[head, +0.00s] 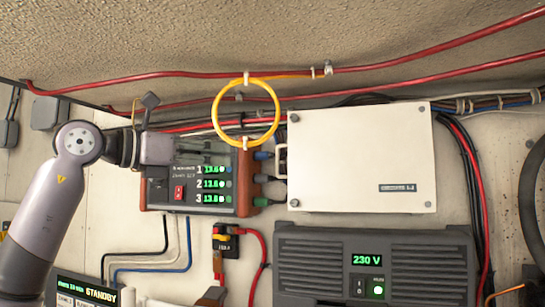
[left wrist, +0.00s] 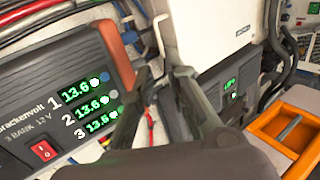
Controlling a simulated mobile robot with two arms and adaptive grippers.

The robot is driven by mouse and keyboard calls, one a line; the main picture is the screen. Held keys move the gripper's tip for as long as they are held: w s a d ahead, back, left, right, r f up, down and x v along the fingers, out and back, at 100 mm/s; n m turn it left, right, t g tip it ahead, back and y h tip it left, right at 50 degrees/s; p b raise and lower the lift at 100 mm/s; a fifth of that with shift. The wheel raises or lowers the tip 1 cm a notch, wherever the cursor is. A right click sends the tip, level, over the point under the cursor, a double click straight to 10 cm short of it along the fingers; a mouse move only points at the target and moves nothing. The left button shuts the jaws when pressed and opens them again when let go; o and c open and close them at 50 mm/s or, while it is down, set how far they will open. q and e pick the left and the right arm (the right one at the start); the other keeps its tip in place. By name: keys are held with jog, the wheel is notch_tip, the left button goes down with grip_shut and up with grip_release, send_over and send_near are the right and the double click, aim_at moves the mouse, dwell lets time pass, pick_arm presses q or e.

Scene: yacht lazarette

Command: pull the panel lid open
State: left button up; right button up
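The panel lid (head: 365,160) is the white front of a box on the wall, right of centre in the head view, and looks closed. A pale handle (head: 281,160) stands at its left edge. In the left wrist view, the lid (left wrist: 215,25) is at the top and the handle (left wrist: 160,32) is just beyond the fingertips. My left gripper (head: 208,152) is in front of the charger, left of the handle. In the wrist view, its two dark fingers (left wrist: 162,74) are apart with nothing visibly held between them. My right gripper is not in view.
A charger (head: 160,195) with green readouts is left of the lid. A yellow cable loop (head: 217,100) hangs above the gap between them. A dark inverter (head: 320,265) is below the lid. Cables run along its right side. An orange tray (left wrist: 262,128) shows in the wrist view.

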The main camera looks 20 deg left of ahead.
pick_arm(q)
jog(key=p+x, duration=0.5)
jog(key=x, duration=0.9)
jog(key=shift+w+f, duration=0.25)
grip_shut()
jog(key=shift+s, duration=0.1)
